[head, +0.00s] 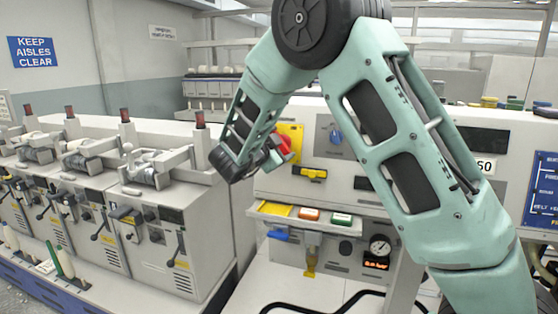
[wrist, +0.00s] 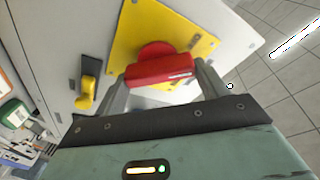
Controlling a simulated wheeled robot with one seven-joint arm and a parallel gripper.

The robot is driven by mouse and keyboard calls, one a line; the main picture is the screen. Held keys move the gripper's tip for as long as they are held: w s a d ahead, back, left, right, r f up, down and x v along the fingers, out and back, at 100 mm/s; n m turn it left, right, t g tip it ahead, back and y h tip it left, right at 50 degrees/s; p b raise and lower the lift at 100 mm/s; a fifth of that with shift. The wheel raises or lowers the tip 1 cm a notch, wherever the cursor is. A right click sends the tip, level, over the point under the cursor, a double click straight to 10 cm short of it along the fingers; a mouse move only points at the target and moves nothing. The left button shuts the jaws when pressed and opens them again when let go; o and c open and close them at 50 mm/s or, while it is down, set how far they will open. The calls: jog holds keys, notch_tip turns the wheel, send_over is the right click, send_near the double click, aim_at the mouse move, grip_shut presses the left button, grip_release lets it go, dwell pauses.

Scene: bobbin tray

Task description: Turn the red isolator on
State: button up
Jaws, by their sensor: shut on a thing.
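The red isolator (wrist: 158,68) is a red handle on a round red base, set on a yellow plate (wrist: 200,35) on the grey machine panel. In the wrist view my gripper (wrist: 160,84) has one finger at each end of the handle and is shut on it. The handle lies nearly straight across between the fingers, slightly tilted. In the head view the red isolator (head: 284,145) shows partly behind my gripper (head: 272,152), with the yellow plate (head: 292,130) behind it. My wrist hides part of the isolator there.
A yellow handle (wrist: 88,92) sits on the panel close to the isolator; it also shows in the head view (head: 312,173). A blue knob (head: 336,136) is to the right. Spinning machines (head: 155,230) stand at left.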

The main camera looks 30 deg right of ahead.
jog(key=m+b, duration=0.4)
jog(key=m+g+y+b, duration=0.1)
jog(key=m+b, duration=0.3)
jog(key=shift+f+g+b, duration=0.2)
jog(key=shift+g+b, duration=0.1)
jog(key=shift+b, duration=0.1)
jog(key=shift+r+m, duration=0.1)
jog(key=shift+m, duration=0.3)
jog(key=o, duration=1)
jog(key=b+v, duration=0.3)
jog(key=v, duration=1.4)
jog(key=shift+s+a+r, duration=0.15)
jog(key=shift+r, duration=0.1)
